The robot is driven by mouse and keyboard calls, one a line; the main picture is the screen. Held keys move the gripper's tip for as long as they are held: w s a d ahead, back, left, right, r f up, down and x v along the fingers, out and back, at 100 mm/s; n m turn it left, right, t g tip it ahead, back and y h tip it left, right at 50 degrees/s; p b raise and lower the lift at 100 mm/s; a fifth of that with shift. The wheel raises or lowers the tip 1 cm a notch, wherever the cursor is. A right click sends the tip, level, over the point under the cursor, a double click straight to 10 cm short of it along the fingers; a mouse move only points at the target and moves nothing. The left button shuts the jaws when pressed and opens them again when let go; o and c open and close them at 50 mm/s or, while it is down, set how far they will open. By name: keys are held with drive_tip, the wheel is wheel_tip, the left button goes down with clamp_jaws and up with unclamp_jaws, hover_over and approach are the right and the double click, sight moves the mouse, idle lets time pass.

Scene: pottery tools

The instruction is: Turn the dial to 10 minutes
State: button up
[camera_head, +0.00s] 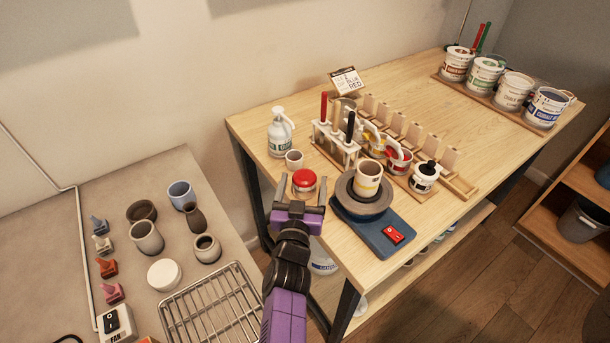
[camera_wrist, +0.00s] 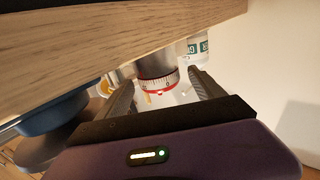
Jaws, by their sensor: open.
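The dial is a round kitchen timer (camera_head: 304,179) with a red top, standing near the table's left front edge in the head view. In the wrist view the dial (camera_wrist: 158,82) shows a white band with black marks and numbers and a red ring; the exact setting is too small to read. My gripper (camera_head: 301,190) is at the near side of the timer, open. In the wrist view its two fingers (camera_wrist: 163,80) are on either side of the dial, with gaps visible; I cannot tell of any contact.
A blue pottery wheel (camera_head: 365,228) with a cup (camera_head: 368,181) stands close on the right. A test-tube-like rack (camera_head: 335,142) is behind right. The wooden table (camera_head: 440,90) is clear at the back middle.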

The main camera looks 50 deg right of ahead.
drive_tip(key=shift+v, duration=1.35)
drive_tip(key=shift+a, duration=0.1)
